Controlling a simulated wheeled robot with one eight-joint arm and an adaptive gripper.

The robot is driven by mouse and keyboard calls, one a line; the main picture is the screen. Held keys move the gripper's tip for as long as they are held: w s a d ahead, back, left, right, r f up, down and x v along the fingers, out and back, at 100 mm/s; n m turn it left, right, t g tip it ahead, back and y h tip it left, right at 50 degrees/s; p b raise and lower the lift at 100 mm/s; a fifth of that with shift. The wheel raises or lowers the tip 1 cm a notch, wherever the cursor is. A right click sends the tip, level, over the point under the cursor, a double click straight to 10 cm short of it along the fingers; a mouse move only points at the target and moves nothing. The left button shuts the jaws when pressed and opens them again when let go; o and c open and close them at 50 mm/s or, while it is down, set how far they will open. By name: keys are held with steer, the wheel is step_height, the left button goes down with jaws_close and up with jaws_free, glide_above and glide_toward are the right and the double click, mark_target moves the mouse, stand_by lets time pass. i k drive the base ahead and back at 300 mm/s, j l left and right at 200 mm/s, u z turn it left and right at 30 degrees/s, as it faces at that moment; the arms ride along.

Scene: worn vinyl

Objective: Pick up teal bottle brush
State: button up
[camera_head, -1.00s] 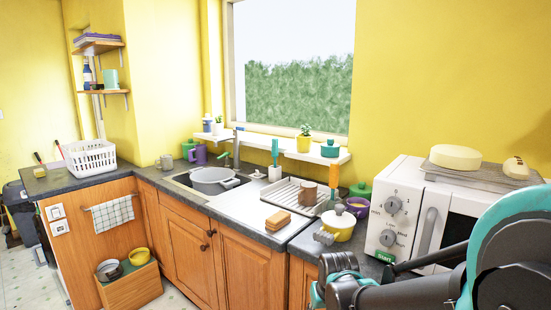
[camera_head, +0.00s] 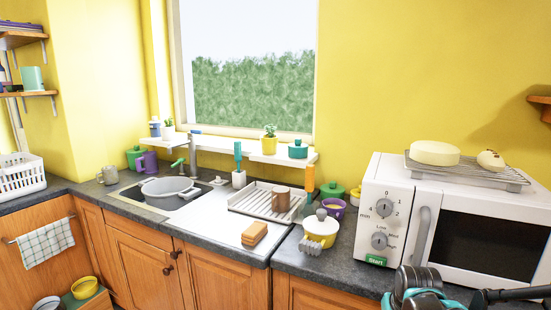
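An orange-handled utensil with a teal lower part (camera_head: 309,182) stands right of the rack. My gripper (camera_head: 408,287), dark with teal parts, is at the bottom right, in front of the microwave and well apart from the brush. Its fingers are cut off or unclear, so I cannot tell whether it is open.
The dish rack (camera_head: 262,210) holds a brown mug (camera_head: 281,198). A grey pot (camera_head: 170,190) is at the sink. A sponge (camera_head: 254,234) lies on the drainboard.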

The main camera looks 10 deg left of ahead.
mark_target(238, 147)
steer(key=j+z, duration=0.2)
steer(key=j, duration=0.25)
steer(key=k+j+z, duration=0.2)
steer(key=j, duration=0.2)
steer(key=j+z, duration=0.2)
steer(key=j, duration=0.25)
steer(key=k+j+z, duration=0.2)
steer(key=j, duration=0.2)
steer(key=j+z, duration=0.15)
steer(key=j, duration=0.25)
steer(key=k, duration=0.05)
